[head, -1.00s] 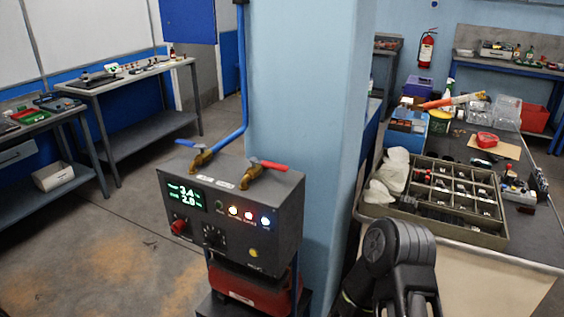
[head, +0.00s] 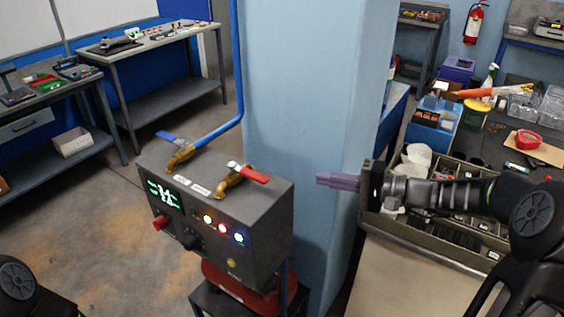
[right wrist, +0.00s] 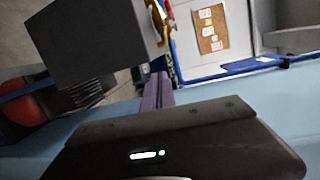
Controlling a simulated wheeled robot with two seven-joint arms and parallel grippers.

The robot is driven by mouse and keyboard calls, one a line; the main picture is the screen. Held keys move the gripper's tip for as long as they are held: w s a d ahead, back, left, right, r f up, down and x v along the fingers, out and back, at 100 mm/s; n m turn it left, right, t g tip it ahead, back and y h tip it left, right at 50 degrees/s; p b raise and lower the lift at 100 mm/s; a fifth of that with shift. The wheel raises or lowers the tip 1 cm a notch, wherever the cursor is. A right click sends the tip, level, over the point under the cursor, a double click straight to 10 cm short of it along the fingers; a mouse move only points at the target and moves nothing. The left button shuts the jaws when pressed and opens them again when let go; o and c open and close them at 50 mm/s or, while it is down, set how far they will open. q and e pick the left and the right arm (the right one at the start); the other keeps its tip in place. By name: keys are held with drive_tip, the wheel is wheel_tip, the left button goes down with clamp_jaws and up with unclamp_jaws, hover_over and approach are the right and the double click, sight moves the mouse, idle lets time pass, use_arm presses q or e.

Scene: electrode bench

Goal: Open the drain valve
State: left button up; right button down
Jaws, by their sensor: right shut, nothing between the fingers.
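A grey control box (head: 262,213) stands in front of the light blue pillar. On its top are two brass valves, one with a blue lever (head: 172,139) and one with a red lever (head: 249,173). The small labels by them are too blurred to read, so I cannot tell which is the drain valve. My right gripper (head: 322,179), with purple fingers, is shut and empty, to the right of the red-lever valve and apart from it. The right wrist view shows the gripper (right wrist: 156,90), the box (right wrist: 85,42) and brass valve parts (right wrist: 157,18). My left gripper is out of view.
The blue pillar (head: 300,90) rises close behind the box and right gripper. A blue pipe (head: 239,70) runs along its left side. A bench with a compartment tray (head: 415,238) is under my right arm. A red tank (head: 250,289) sits below the box.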

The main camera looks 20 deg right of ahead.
sight(247, 173)
drive_tip(key=r+n+y, duration=0.1)
drive_tip(key=s+a+r, duration=0.1)
drive_tip(key=r, duration=0.1)
drive_tip(key=shift+s+a+r+n+y, duration=0.1)
drive_tip(key=shift+s+a+n+y, duration=0.1)
drive_tip(key=shift+n+y, duration=0.2)
drive_tip(key=p+x, duration=0.3)
drive_tip(key=x, duration=0.7)
drive_tip(key=shift+r, duration=0.15)
drive_tip(key=s+a+p, duration=0.1)
drive_tip(key=s+a, duration=0.1)
drive_tip(key=shift+a+p, duration=0.25)
drive_tip(key=shift+p, duration=0.1)
drive_tip(key=shift+s+a, duration=0.2)
drive_tip(key=shift+a, duration=0.1)
drive_tip(key=shift+f, duration=0.2)
